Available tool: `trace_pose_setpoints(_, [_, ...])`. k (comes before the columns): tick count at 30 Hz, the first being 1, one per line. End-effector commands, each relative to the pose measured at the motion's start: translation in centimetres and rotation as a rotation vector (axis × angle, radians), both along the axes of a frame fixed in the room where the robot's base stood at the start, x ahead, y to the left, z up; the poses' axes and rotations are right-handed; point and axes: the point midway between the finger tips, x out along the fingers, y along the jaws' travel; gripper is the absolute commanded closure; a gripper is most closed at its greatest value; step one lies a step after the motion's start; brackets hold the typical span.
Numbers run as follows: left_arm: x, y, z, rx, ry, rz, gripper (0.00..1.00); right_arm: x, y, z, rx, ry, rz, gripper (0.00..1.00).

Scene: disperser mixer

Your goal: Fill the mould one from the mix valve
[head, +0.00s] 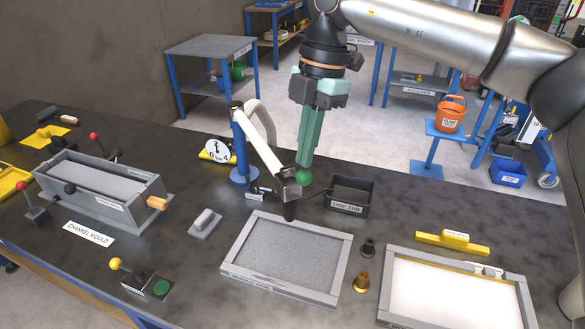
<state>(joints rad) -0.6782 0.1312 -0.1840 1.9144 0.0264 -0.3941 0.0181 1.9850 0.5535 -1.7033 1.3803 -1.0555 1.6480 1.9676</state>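The mix valve is a white pipe arm (262,140) on a blue post, with a dark nozzle (290,210) pointing down and a green ball knob (303,177) beside its head. A shallow grey-framed mould (228,269) lies under the nozzle; its label is too small to read surely. Grey, grainy material covers its inside. My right gripper (306,165) comes down from above, its teal fingertips right at the green knob. The fingers overlap in this view, so I cannot tell whether they grip the knob. My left gripper is out of view.
A black tub (350,196) stands right of the valve. A second framed mould (455,313) with a white inside lies at right, with a yellow tool (452,242) behind it. Two small weights (361,281) stand between the moulds. A channel mould (100,190) and levers occupy the left.

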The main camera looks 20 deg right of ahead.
Motion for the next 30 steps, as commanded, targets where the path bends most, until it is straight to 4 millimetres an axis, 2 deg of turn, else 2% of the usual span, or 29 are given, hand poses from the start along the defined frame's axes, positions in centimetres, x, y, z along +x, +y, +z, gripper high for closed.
trace_pose_setpoints(30, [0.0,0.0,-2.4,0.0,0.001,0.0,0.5,0.0,0.0,-3.3,0.0,0.0,-0.001,1.0])
